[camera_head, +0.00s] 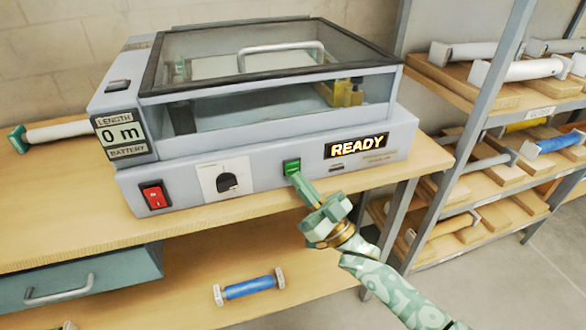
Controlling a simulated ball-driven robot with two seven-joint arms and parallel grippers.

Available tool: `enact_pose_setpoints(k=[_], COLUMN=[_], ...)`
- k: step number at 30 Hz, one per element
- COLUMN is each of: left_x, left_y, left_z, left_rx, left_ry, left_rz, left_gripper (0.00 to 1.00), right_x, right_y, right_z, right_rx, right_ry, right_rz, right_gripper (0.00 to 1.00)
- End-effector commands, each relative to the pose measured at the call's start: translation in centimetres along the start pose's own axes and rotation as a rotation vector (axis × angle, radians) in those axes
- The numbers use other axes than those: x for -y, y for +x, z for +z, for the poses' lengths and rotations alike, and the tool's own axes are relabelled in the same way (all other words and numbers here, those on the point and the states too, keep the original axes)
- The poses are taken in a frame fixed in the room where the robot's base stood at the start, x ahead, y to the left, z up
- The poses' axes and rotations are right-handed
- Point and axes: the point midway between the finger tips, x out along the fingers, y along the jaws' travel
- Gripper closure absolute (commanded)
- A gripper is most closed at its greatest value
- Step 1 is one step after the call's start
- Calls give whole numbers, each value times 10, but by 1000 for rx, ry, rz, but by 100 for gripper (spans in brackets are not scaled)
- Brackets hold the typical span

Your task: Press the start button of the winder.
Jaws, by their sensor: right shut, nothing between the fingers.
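The winder (255,170) is a grey machine on a wooden table, with a clear, dark-framed lid lying closed over it. Its green start button (291,166) is on the front panel, right of the middle. My right gripper (297,179) reaches in from the lower right, shut and empty. Its fingertips point at the green button and lie at its lower edge in the picture. I cannot tell whether they touch it. The display (357,145) reads READY. The length readout (122,135) shows 0 m. My left gripper is not in view.
A red rocker switch (155,196) and a dark knob (227,182) are left of the button. A blue roll (249,287) lies on the lower shelf. A drawer (130,272) is at the lower left. A rack (480,100) of rolls stands at the right.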

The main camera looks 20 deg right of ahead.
Motion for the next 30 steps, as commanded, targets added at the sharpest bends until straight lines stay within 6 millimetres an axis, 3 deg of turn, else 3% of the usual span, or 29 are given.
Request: enact_pose_setpoints(k=[30], left_x=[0], left_y=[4], left_z=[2], left_rx=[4], left_ry=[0], left_rz=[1], left_gripper=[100], right_x=[-6], right_y=[9], right_z=[6], right_rx=[0], right_ry=[0], right_rz=[0], right_gripper=[100])
